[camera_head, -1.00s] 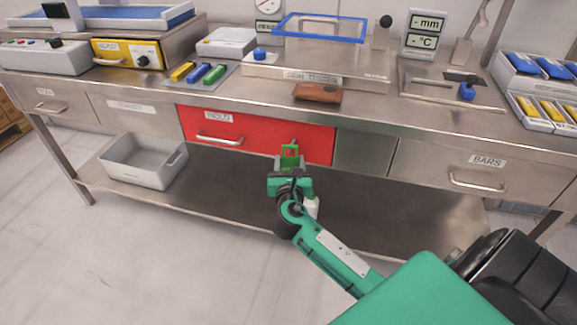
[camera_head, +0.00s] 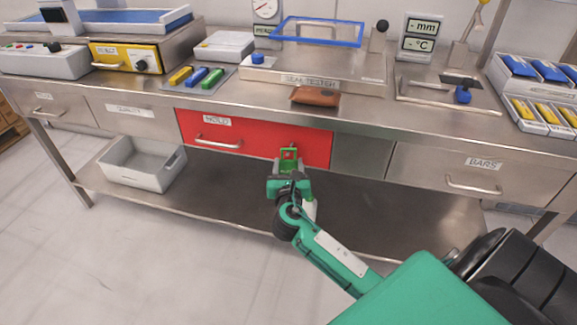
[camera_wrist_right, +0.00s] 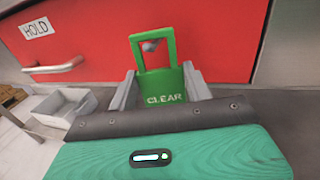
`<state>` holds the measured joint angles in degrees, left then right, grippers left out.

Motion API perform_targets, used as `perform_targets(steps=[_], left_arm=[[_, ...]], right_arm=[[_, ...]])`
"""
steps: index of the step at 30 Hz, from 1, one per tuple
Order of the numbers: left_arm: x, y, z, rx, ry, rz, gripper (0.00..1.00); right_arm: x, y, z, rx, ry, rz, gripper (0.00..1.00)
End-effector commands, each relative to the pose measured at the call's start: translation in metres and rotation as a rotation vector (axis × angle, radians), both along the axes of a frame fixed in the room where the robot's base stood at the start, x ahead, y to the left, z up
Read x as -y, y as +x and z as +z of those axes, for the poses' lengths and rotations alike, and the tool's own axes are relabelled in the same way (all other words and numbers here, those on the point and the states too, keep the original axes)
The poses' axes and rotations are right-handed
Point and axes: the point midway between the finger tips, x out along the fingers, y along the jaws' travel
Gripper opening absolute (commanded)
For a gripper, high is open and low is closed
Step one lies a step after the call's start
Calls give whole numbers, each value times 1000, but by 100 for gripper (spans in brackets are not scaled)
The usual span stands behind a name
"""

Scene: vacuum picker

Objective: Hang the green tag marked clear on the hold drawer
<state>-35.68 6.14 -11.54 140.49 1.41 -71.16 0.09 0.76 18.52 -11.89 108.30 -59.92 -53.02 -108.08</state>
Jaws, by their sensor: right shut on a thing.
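The green tag marked CLEAR (camera_wrist_right: 165,85) is upright in my right gripper (camera_head: 288,168), whose jaws are shut on its lower part. The tag has a square window in its upper half. It also shows in the head view (camera_head: 283,155), in front of the lower right part of the red hold drawer (camera_head: 260,141). In the right wrist view a small grey peg (camera_wrist_right: 151,46) on the drawer face (camera_wrist_right: 110,40) shows through the tag's window. I cannot tell whether the tag touches the peg. My left gripper is not in view.
The hold drawer's handle (camera_head: 218,143) is left of the tag. A brown pouch (camera_head: 315,96) lies on the worktop above. A grey bin (camera_head: 142,163) stands on the lower shelf (camera_head: 370,205) at left. The shelf's middle is clear around my arm.

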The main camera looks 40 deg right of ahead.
Motion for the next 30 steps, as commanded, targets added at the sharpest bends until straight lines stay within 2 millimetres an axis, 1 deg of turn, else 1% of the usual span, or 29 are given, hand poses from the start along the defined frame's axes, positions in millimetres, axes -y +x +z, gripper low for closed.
perform_targets(steps=[4, 5, 6, 8, 16, 20, 23, 25, 30], left_arm=[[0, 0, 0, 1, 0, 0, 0], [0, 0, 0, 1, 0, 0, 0], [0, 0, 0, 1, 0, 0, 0], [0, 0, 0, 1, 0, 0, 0], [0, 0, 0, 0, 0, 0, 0], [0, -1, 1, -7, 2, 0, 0], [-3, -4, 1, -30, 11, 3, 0], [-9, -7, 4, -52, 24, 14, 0], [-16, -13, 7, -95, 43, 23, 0]], right_arm=[[0, 0, 0, 0, 0, 0, 28], [0, 0, 0, 0, 0, 0, 56], [0, 0, 0, 0, 0, 0, 64], [0, 0, 0, 0, 0, 0, 75], [0, 0, 0, 0, 0, 0, 75], [-5, -6, 0, 0, 1, 1, 75], [-13, -19, 0, -2, 1, 1, 75], [-21, -31, 0, -2, 3, 1, 75], [-44, -64, 0, -2, 2, 1, 75]])
